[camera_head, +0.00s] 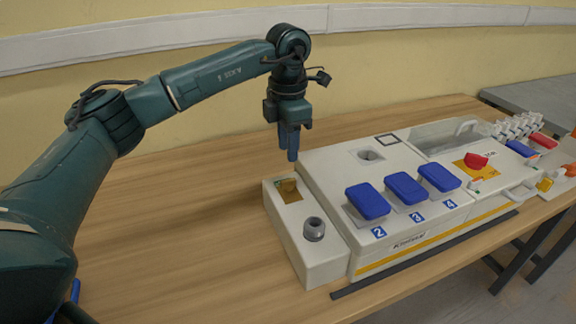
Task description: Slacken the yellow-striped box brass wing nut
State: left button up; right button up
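The white box with the yellow stripe (409,249) along its lower front edge stands on the wooden table. On the low white block at its left end, a small brass-coloured piece (289,188) sits in a recess; it looks like the wing nut, but its wings are too small to make out. My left gripper (289,157) points down with its blue fingers above and slightly behind the brass piece, apart from it. The fingers overlap in this view, so the gap between them is unclear. My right gripper is not in view.
A grey round knob (314,229) stands on the same block, near the brass piece. Several blue covers (367,201) rise from the box top, with a red knob (476,160) farther right. The wooden table (180,240) is clear left of the box.

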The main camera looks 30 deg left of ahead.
pick_arm(q)
jog(key=shift+r, duration=2.35)
